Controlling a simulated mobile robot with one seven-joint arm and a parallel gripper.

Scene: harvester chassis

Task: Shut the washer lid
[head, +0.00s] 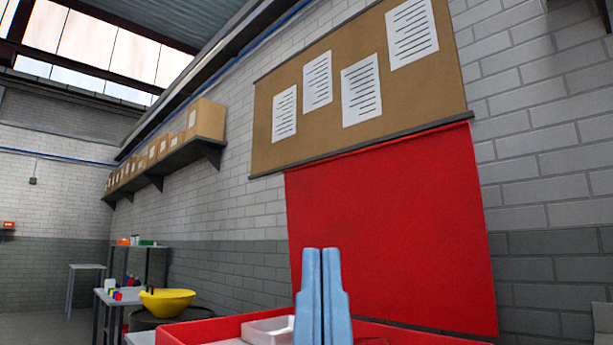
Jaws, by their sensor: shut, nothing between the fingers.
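The washer is a red tub (200,331) at the bottom of the head view, with only its upper rim and part of its inside showing. Its lid (390,230) is a large flat red panel that stands up, open, behind the tub and against the brick wall. My gripper (321,256) shows as two blue fingers side by side, pointing up, in front of the lid's lower left part. The fingers are shut with nothing between them. I cannot tell how far they are from the lid. The lid's bottom edge is partly hidden.
A pale tray (269,330) sits in the tub, left of my gripper. A yellow bowl (167,302) on a dark drum and a table (122,297) with small coloured items stand to the left. A pin board (350,120) with papers hangs above the lid.

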